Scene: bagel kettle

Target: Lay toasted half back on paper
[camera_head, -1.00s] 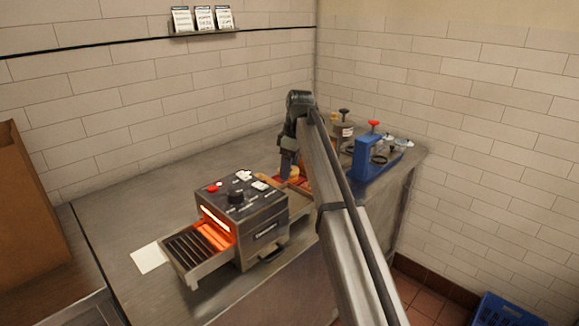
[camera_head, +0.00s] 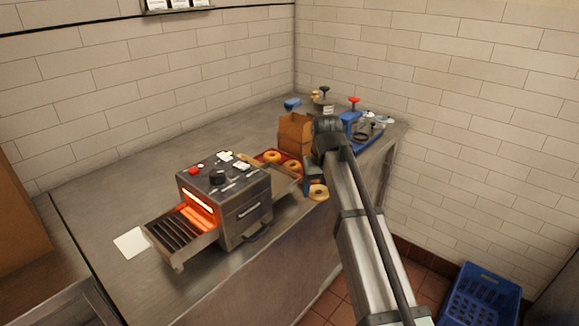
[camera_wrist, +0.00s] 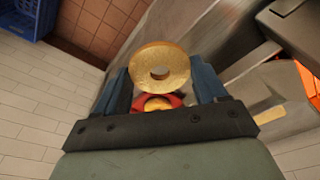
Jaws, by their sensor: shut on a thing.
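My gripper (camera_head: 316,186) is shut on a ring-shaped bagel half (camera_head: 318,193), above the counter's front edge, right of the toaster. In the wrist view the bagel half (camera_wrist: 160,68) shows its pale golden face and centre hole between the blue fingers (camera_wrist: 160,84). A square white sheet of paper (camera_head: 131,242) lies bare on the counter at the far left, beyond the toaster's rack. The toaster (camera_head: 224,196) stands between my gripper and this sheet, glowing orange inside.
A red tray (camera_head: 258,156) with bagels sits behind the toaster's right end, beside an open brown box (camera_head: 295,132). A blue-framed device (camera_head: 350,118) stands at the back right. The toaster's slatted rack (camera_head: 178,234) extends left. The counter's left rear is clear.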

